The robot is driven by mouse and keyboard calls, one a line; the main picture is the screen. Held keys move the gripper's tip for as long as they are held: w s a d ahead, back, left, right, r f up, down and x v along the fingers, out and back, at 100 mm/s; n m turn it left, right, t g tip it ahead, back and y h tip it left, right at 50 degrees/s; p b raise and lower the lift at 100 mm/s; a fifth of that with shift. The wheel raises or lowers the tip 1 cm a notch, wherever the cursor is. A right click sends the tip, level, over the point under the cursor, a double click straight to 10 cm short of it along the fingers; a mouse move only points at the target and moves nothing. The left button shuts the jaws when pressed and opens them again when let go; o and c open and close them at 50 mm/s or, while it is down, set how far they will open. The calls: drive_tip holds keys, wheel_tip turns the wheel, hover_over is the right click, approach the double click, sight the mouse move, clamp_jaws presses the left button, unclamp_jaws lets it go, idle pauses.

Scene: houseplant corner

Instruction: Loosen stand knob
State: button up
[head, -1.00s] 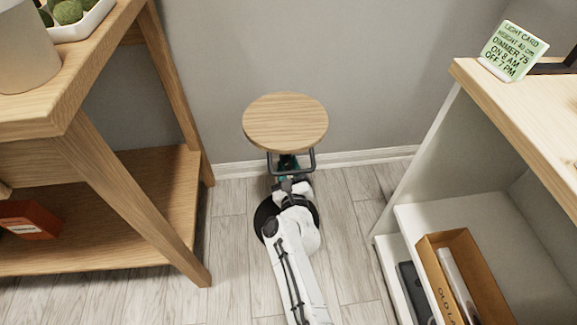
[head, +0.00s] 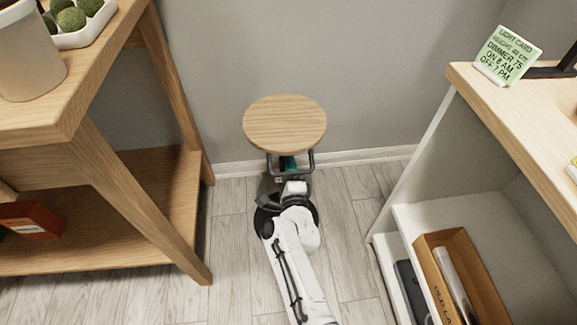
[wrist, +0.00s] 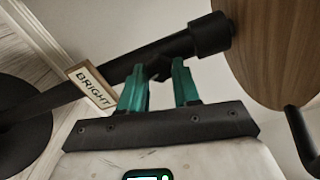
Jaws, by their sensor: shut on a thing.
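The stand has a round wooden top (head: 285,123), a dark pole (wrist: 95,85) and a round black base (wrist: 22,140). In the wrist view a small dark knob (wrist: 160,68) sticks out from the pole below its thicker collar (wrist: 210,35). My gripper (wrist: 159,80) has teal fingers, one on each side of the knob, and is shut on it. In the head view my gripper (head: 288,163) is under the wooden top, and my arm hides the knob and most of the pole.
A tag reading BRIGHT (wrist: 91,85) is by the pole, near my fingers. A dark handle-like bar (head: 312,160) hangs under the top. A wooden table (head: 150,190) stands left, a white shelf unit (head: 415,185) right. The wall (head: 350,70) is close behind.

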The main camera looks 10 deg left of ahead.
drive_tip(key=shift+s+n+p, duration=0.1)
drive_tip(key=shift+n+p, duration=0.8)
drive_tip(key=shift+n, duration=6.2)
drive_tip(key=o, duration=1.1)
drive_tip(key=shift+c, duration=0.2)
drive_tip(key=p+v, duration=0.7)
drive_tip(key=v, duration=0.3)
drive_tip(key=shift+s, duration=0.35)
drive_tip(key=shift+d, duration=0.1)
